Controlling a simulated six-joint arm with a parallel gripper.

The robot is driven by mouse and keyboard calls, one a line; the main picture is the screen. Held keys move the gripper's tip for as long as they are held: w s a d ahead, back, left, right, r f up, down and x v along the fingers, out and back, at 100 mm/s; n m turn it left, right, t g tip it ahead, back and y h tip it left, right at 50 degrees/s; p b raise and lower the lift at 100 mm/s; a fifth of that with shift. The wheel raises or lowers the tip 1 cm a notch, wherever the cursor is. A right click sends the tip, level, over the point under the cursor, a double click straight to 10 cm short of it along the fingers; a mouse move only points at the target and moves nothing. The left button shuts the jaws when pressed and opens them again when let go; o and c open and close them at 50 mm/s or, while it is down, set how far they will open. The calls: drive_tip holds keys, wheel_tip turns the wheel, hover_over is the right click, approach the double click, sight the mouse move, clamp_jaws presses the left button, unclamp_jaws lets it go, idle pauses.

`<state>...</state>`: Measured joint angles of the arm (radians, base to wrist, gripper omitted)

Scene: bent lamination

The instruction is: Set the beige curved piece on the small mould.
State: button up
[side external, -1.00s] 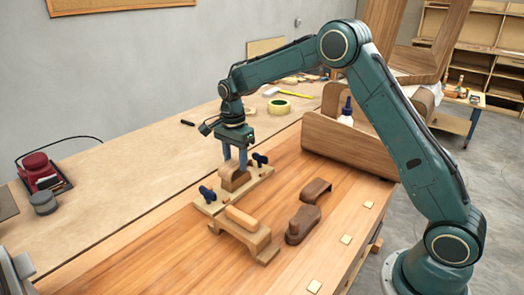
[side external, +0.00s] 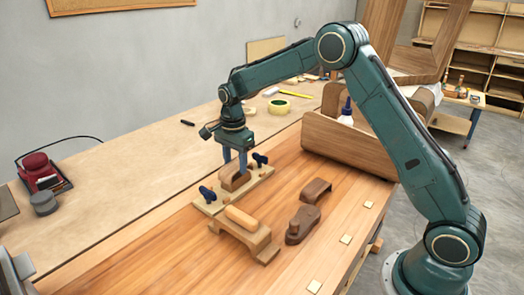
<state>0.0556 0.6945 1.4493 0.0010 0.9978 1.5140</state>
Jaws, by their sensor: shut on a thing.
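My gripper (side external: 235,169) is low over the small mould, its two fingers pointing down on either side of a light-brown curved piece (side external: 236,179). It is shut on this piece, which appears to be the beige curved piece.
The bench's front right is mostly clear.

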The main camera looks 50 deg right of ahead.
drive_tip(key=shift+f, duration=1.2)
idle(1.8)
drive_tip(key=o, duration=1.4)
drive_tip(key=shift+o, duration=0.2)
drive_tip(key=shift+r, duration=0.2)
drive_tip(key=shift+r, duration=3.85)
